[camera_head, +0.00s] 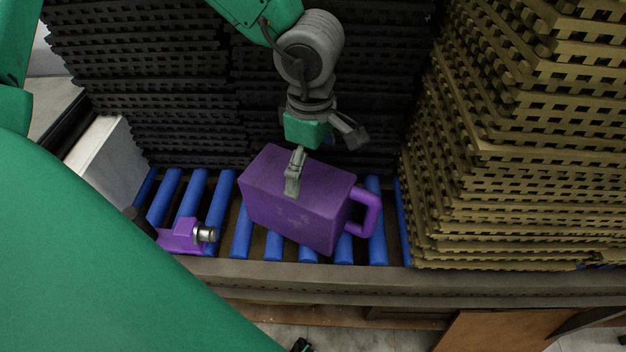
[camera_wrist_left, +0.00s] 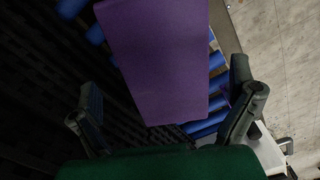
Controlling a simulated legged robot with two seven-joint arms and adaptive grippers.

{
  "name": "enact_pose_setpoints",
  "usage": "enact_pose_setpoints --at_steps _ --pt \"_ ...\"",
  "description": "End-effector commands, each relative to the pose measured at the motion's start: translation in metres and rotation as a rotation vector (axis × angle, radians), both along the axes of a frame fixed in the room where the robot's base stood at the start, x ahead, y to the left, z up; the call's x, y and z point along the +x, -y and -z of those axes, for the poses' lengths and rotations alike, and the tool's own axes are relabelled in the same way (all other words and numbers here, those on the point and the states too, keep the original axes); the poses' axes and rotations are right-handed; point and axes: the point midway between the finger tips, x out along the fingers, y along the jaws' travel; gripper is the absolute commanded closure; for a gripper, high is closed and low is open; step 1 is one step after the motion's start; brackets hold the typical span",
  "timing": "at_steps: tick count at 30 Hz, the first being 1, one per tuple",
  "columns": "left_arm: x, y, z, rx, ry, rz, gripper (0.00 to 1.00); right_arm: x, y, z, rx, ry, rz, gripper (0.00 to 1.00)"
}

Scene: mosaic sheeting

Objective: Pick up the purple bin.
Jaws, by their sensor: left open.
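The purple bin (camera_head: 300,205) is a box with a loop handle (camera_head: 368,210) on its right side. It sits at an angle on blue rollers. My left gripper (camera_head: 325,165) is open over its far top edge, with one finger in front of the bin's top and the other off to the right, behind it. In the left wrist view the bin (camera_wrist_left: 160,60) fills the space between the spread fingers of my left gripper (camera_wrist_left: 164,85). Whether a finger touches the bin, I cannot tell. My right gripper is not in view.
Blue rollers (camera_head: 240,232) run beneath the bin. A smaller purple part with a metal cylinder (camera_head: 182,237) lies to the left. Stacked black sheeting (camera_head: 150,80) stands behind, and tan sheeting (camera_head: 510,150) rises close on the right. A grey rail (camera_head: 450,288) edges the front.

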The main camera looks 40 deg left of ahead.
Motion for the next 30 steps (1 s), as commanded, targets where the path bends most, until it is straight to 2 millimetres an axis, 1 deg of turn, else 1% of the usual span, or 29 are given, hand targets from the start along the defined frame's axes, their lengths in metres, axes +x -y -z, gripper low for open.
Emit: enact_pose_setpoints --at_steps 5,9,12,15,20,23,24,25,26,30 --pt "-0.001 0.001 0.013 0.002 0.000 0.001 0.00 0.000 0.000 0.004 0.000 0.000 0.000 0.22" --pt "-0.001 0.004 0.036 0.004 -0.004 0.003 0.00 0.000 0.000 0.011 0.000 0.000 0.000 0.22" --pt "0.000 0.004 0.049 0.002 -0.002 0.001 0.00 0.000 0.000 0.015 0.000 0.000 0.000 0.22" --pt "0.000 0.004 0.053 0.001 0.000 0.002 0.00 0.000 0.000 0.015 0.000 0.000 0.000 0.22" --pt "0.000 0.004 0.052 0.001 0.001 0.001 0.00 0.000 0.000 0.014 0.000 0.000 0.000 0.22" --pt "0.000 0.004 0.052 0.000 0.001 0.001 0.32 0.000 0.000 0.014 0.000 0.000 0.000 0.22" --pt "0.000 0.004 0.052 0.000 0.001 0.001 0.46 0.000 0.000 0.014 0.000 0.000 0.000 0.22" --pt "0.000 0.004 0.052 0.000 0.000 0.001 0.56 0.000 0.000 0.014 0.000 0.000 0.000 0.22" --pt "0.000 0.004 0.051 0.000 0.002 0.001 0.59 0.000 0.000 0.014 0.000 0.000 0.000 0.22" --pt "0.000 0.004 0.052 0.000 0.001 0.001 0.59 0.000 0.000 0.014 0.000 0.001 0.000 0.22"
